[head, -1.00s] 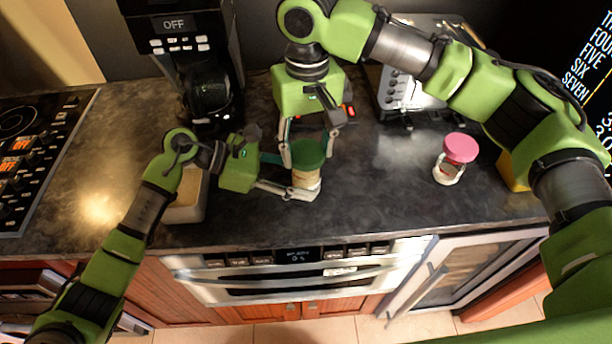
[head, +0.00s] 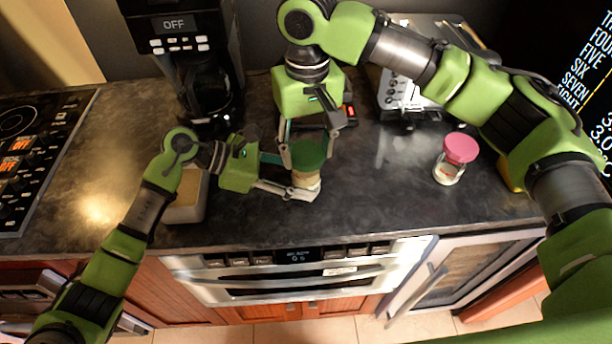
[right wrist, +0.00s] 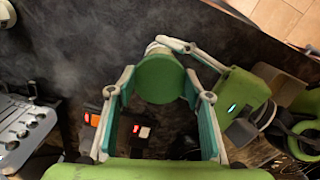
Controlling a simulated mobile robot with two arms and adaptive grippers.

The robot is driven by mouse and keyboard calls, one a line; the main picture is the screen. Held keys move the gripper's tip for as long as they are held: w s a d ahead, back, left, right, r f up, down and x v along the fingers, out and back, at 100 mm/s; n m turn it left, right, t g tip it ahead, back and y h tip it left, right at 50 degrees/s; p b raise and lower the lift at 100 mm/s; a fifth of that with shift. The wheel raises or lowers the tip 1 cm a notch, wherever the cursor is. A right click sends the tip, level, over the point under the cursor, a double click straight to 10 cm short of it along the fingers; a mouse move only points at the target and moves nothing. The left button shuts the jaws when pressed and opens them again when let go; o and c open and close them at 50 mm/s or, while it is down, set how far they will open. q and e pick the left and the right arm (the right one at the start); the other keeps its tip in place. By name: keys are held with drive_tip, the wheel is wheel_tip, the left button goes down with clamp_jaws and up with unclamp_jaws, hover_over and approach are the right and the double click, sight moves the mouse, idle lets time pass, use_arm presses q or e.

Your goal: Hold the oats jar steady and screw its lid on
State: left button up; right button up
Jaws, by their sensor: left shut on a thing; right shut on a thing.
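The oats jar (head: 306,181) stands upright on the dark counter with pale contents showing below its green lid (head: 308,155). The lid sits on top of the jar and looks level; in the right wrist view the lid (right wrist: 160,77) is a round green disc hiding most of the jar. My left gripper (head: 292,178) is shut around the jar's body from the left. My right gripper (head: 309,150) reaches down from above and is shut on the lid, a finger on each side. Whether the threads are engaged cannot be seen.
A jar with a pink lid (head: 460,149) stands to the right. A coffee maker (head: 203,70) is behind on the left, a toaster (head: 408,90) behind on the right. A tan-topped container (head: 185,205) is beside my left arm. The counter between the two jars is clear.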

drive_tip(key=shift+f, duration=0.6)
idle(1.8)
use_arm(q)
drive_tip(key=shift+c, duration=0.4)
drive_tip(key=c, duration=0.6)
drive_tip(key=shift+c, duration=0.5)
use_arm(e)
drive_tip(key=o, duration=0.8)
